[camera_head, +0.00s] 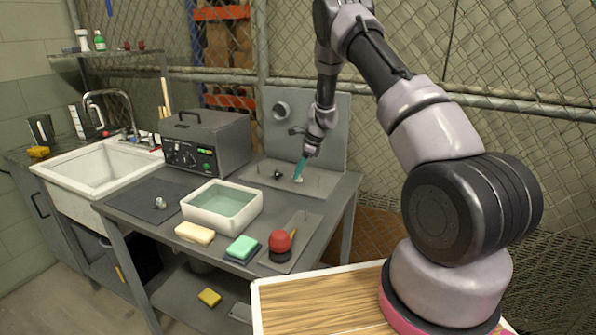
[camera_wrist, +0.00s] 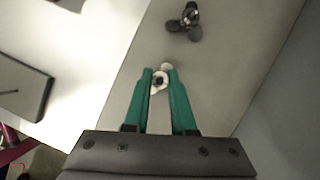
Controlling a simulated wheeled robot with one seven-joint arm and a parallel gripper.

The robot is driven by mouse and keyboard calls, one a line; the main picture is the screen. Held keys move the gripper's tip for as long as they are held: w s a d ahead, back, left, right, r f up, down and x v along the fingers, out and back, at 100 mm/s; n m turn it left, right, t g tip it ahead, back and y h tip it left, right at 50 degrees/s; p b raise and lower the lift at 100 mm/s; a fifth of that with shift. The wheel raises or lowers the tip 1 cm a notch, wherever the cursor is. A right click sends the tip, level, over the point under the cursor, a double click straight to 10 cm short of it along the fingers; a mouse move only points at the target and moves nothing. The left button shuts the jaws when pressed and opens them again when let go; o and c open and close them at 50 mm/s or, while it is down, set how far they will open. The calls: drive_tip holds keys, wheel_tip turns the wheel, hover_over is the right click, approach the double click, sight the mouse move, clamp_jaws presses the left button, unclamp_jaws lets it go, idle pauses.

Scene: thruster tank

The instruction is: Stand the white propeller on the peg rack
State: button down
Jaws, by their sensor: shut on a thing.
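My gripper (camera_head: 301,168) points down over the peg rack (camera_head: 318,180), a flat grey plate with thin upright pegs at the back right of the bench. In the wrist view, the green fingers of my gripper (camera_wrist: 160,74) are shut on the white propeller (camera_wrist: 166,67), whose round hub with a dark centre shows between the fingertips. The head view shows only a small white bit of the propeller (camera_head: 298,180) below the fingertips. I cannot tell whether a peg passes through its hub. A dark propeller (camera_wrist: 185,22) is on the rack ahead of my fingers.
A grey machine (camera_head: 205,143) stands left of the rack. A white-rimmed water tub (camera_head: 191,216) sits mid-bench, with sponges (camera_head: 195,233) and a red-topped button (camera_head: 280,241) in front. A grey upright panel (camera_head: 330,120) stands behind the rack.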

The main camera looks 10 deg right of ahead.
drive_tip(key=shift+f, duration=0.3)
drive_tip(key=c, duration=0.7)
unclamp_jaws()
drive_tip(key=shift+o, duration=0.2)
wheel_tip(320, 180, up, 8)
idle(0.5)
